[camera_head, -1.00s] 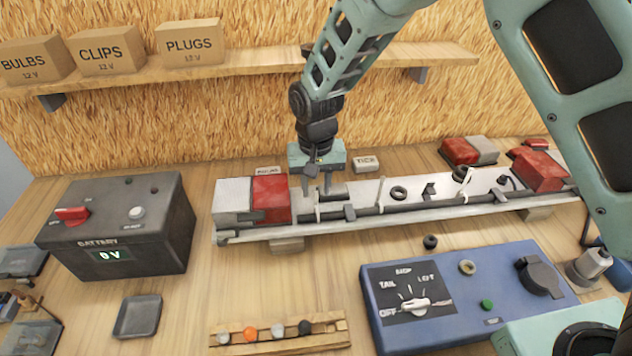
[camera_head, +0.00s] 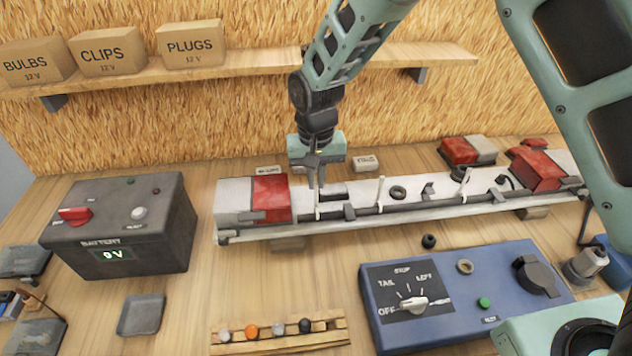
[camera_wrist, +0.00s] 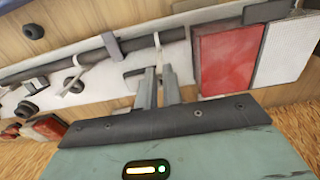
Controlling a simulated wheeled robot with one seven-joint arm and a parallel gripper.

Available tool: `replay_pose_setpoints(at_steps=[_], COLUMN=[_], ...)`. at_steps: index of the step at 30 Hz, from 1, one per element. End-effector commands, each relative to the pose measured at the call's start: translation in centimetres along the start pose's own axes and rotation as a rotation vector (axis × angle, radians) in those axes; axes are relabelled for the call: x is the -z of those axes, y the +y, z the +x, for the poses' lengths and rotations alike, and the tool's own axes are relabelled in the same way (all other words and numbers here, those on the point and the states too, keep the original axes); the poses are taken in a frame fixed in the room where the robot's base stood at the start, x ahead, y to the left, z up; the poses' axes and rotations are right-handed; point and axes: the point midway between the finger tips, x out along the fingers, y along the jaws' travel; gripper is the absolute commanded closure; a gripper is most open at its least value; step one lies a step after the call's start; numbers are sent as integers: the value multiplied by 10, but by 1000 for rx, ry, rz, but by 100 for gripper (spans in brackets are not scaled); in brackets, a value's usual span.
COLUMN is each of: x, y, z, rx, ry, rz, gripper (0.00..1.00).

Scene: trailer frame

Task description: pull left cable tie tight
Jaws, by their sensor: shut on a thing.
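The left cable tie (camera_head: 317,211) is a thin white strip around the dark cable (camera_head: 410,205) on the pale trailer bar, near the left lamp. My gripper (camera_head: 316,186) points down over it, its fingers close together on the tie's upright tail. In the wrist view my gripper (camera_wrist: 160,78) shows two grey fingers, with the white tie (camera_wrist: 158,46) running between their tips. The fingers hide most of the tail. The right cable tie (camera_head: 380,191) stands with its tail up, apart from my gripper.
A red and white lamp (camera_head: 270,198) sits just left of my gripper. A dark clip (camera_head: 349,212) and a black ring (camera_head: 398,192) lie to the right.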

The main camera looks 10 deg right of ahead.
Motion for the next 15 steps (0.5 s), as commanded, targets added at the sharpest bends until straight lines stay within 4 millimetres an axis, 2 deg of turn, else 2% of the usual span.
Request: replay_pose_setpoints(at_steps=[6, 7, 9, 15], x=[0, 0, 0, 0], y=[0, 0, 0, 0], z=[0, 0, 0, 0], rx=[0, 0, 0, 0], ry=[1, 1, 1, 1], rz=[0, 0, 0, 0], gripper=[100, 86, 68, 68])
